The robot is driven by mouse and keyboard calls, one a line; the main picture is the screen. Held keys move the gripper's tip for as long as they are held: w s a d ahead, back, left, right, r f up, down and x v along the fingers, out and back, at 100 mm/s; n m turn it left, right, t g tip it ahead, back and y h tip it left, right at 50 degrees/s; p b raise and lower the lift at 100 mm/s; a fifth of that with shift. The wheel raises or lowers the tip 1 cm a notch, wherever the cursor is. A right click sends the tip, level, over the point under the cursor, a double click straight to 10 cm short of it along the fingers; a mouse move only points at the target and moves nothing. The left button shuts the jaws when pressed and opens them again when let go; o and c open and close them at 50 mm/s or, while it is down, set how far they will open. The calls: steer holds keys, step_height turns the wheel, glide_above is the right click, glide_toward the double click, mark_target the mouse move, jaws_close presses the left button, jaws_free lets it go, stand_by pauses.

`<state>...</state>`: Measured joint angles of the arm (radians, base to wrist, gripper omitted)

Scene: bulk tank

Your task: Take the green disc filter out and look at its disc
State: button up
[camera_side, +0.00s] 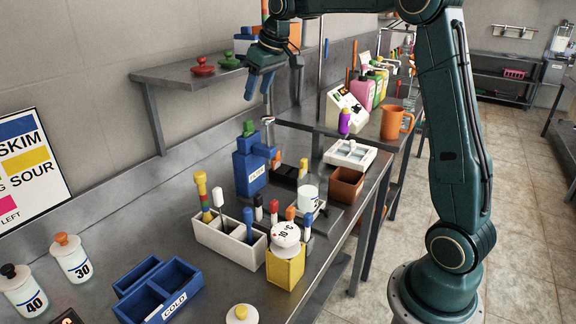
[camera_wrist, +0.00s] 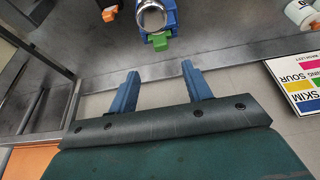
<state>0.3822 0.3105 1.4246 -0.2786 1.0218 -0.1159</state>
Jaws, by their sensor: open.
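A blue block-shaped housing (camera_side: 250,172) with a white label stands on the metal bench. A green piece (camera_side: 249,127) sticks up from its top, seemingly the green disc filter's handle; any disc is hidden. In the wrist view the green piece (camera_wrist: 161,42) shows at the top middle, beside a round metal opening (camera_wrist: 151,17) and part of the blue housing (camera_wrist: 172,17). My gripper (camera_side: 258,92) has its blue fingers apart and empty, above the housing and clear of it. In the wrist view, my gripper (camera_wrist: 158,82) has its fingertips short of the green piece.
A white divided box (camera_side: 225,240) with colored-handled tools and a yellow box (camera_side: 285,270) stand in front of the housing. A wall shelf (camera_side: 190,72) with red and green knobbed lids is at left. A white tray (camera_side: 350,153) and brown bin (camera_side: 346,185) lie right.

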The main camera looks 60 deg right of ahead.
mark_target(248, 120)
steer(key=shift+x, duration=1.95)
steer(key=shift+x, duration=2.6)
steer(key=shift+s+a, duration=0.15)
steer(key=shift+s, duration=0.05)
jaws_close()
